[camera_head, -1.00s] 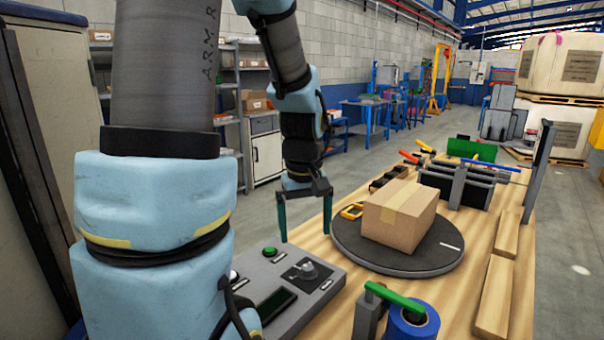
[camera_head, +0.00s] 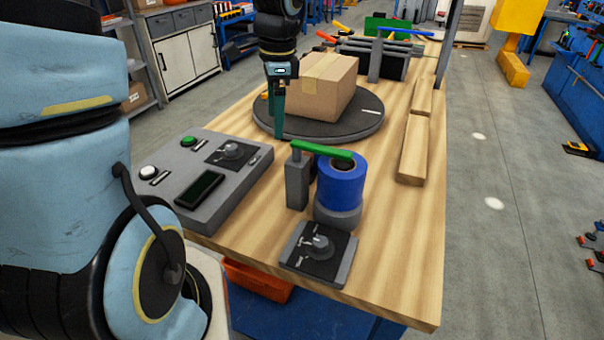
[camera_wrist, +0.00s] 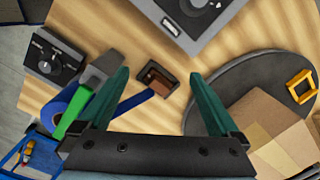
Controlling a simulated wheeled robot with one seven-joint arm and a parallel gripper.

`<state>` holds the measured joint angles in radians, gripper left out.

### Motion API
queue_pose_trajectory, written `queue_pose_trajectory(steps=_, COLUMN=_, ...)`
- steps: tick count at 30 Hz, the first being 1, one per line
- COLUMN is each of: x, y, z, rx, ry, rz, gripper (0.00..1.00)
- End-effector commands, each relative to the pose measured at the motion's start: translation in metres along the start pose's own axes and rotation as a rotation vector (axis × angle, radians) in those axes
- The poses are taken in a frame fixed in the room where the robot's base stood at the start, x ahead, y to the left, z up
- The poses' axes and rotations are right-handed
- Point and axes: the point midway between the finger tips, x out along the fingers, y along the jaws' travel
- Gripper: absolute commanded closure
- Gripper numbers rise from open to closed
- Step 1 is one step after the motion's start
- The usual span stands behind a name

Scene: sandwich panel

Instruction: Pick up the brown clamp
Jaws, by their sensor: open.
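In the wrist view, a small brown piece with a dark base (camera_wrist: 159,82) lies on the wooden table between the blue roll and the turntable. It looks like the brown clamp. My gripper (camera_wrist: 158,74) is open, its two green fingers apart on either side of this piece in the picture, with nothing held. The head view shows my gripper (camera_head: 279,106) nearly edge-on, pointing down in front of the cardboard box. I cannot make out the brown piece in the head view.
A cardboard box (camera_head: 317,92) sits on the dark round turntable (camera_head: 350,122). A blue roll (camera_head: 342,186) and a grey piece with a green bar (camera_head: 297,183) stand near the front. A grey control panel (camera_head: 215,205) lies left. The table's right front (camera_head: 405,255) is clear.

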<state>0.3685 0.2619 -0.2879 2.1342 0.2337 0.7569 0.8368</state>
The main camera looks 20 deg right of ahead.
Motion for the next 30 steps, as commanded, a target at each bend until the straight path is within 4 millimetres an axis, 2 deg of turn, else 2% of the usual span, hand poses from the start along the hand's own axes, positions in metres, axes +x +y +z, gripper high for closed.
queue_pose_trajectory(steps=1, x=0.011, y=0.000, z=-0.029, rx=0.166, ry=-0.006, rz=-0.001, gripper=0.03)
queue_pose_trajectory(steps=3, x=0.012, y=0.001, z=-0.056, rx=0.356, ry=-0.018, rz=-0.001, gripper=0.03)
queue_pose_trajectory(steps=6, x=0.011, y=0.004, z=-0.081, rx=0.532, ry=-0.029, rz=-0.002, gripper=0.03)
queue_pose_trajectory(steps=8, x=0.011, y=0.005, z=-0.088, rx=0.591, ry=-0.034, rz=-0.002, gripper=0.03)
queue_pose_trajectory(steps=11, x=0.018, y=0.005, z=-0.092, rx=0.625, ry=-0.037, rz=0.000, gripper=0.03)
queue_pose_trajectory(steps=18, x=0.053, y=0.004, z=-0.089, rx=0.622, ry=-0.038, rz=0.001, gripper=0.03)
queue_pose_trajectory(steps=26, x=0.072, y=0.002, z=-0.087, rx=0.619, ry=-0.037, rz=0.001, gripper=0.03)
queue_pose_trajectory(steps=30, x=0.093, y=-0.001, z=-0.085, rx=0.620, ry=-0.037, rz=0.002, gripper=0.03)
